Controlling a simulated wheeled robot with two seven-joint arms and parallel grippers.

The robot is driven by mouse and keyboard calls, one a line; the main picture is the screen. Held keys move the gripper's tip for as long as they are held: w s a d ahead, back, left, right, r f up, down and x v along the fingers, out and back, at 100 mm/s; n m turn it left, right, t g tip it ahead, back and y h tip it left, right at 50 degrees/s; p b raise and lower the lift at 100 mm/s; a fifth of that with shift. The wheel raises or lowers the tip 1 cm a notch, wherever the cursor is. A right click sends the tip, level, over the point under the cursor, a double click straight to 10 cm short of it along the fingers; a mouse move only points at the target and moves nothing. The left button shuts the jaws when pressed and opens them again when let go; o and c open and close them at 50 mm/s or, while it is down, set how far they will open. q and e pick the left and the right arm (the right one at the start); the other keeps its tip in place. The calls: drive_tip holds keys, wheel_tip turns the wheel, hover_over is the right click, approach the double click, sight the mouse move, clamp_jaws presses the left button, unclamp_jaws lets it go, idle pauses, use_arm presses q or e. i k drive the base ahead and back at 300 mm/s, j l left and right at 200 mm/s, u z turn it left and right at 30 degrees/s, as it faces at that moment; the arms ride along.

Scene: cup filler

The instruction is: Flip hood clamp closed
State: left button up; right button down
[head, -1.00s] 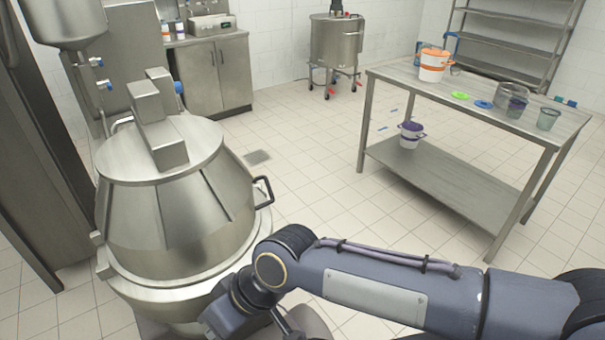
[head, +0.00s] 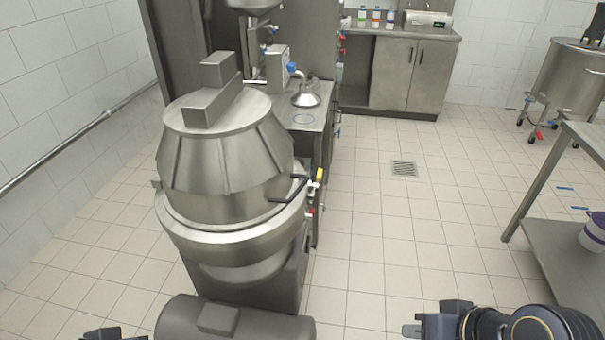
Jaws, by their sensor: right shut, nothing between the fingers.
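The steel vessel's cone-shaped hood (head: 225,150) sits down on the wide rim ring (head: 235,235) of the vessel, left of centre in the head view. A black bar handle (head: 288,190) sticks out at the hood's right side. A small metal tab (head: 156,184) shows at the left edge of the rim. I cannot tell for sure which fitting is the hood clamp, or its position. My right gripper (head: 408,331) is low at the bottom, right of the vessel and apart from it, shut and empty. My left gripper (head: 103,335) is mostly cut off at the bottom left.
A steel bench with a funnel (head: 306,95) stands behind the vessel. A yellow-handled valve (head: 319,176) is beside the hood. A steel table (head: 575,250) is at the right. Clear tiled floor (head: 400,230) lies between vessel and table.

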sight(315, 187)
drive_tip(key=i+l, duration=0.15)
drive_tip(key=l, duration=0.25)
drive_tip(key=i+l, duration=0.15)
drive_tip(key=l, duration=0.25)
drive_tip(key=k, duration=0.45)
drive_tip(key=i+l+z, duration=0.1)
drive_tip(key=i+l, duration=0.25)
drive_tip(key=i+l+z, duration=0.15)
drive_tip(key=i+l, duration=0.15)
drive_tip(key=i, duration=0.25)
drive_tip(key=i+l+z, duration=0.1)
drive_tip(key=i+l, duration=0.15)
drive_tip(key=i, duration=0.25)
